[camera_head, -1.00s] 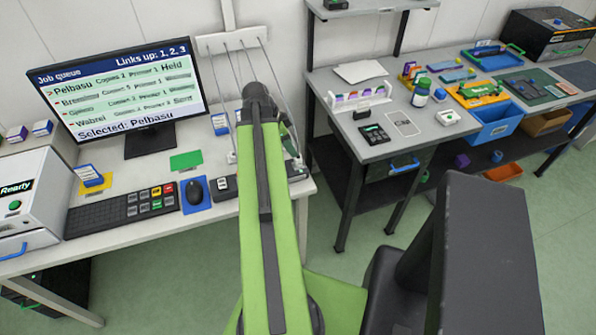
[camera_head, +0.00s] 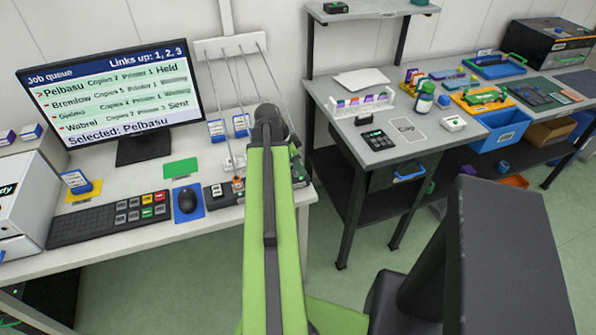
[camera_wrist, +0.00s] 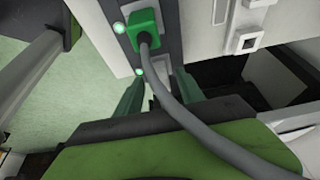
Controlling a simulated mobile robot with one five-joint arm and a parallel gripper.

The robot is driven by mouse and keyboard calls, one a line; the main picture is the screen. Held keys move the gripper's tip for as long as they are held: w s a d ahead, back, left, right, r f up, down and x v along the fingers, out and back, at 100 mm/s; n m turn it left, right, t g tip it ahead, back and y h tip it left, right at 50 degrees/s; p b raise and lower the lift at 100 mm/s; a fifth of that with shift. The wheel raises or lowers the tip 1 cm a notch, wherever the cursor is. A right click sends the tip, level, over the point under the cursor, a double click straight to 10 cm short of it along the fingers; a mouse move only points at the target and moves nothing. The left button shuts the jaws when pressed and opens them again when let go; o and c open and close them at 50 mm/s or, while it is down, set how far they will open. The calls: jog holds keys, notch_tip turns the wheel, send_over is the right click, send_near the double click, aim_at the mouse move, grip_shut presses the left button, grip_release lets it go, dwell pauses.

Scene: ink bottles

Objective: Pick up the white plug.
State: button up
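In the wrist view, my gripper (camera_wrist: 158,92) shows two dark green fingers, apart, with no object visibly clamped between them. A green plug (camera_wrist: 145,28) sits in a dark grey strip just beyond the fingers, and its thick grey cable (camera_wrist: 185,115) runs down across my gripper. A white block with a small square face (camera_wrist: 243,40) is right of the strip; I cannot tell whether it is the white plug. In the head view, a small white piece (camera_head: 232,163) at the end of a hanging cable lies left of my arm. My arm hides the gripper there.
Several cables hang from a white wall rail (camera_head: 230,46) behind my arm. A side table (camera_head: 345,110) with small items stands right. Green floor shows between the tables.

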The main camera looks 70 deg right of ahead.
grip_shut()
jog(key=shift+r, duration=0.15)
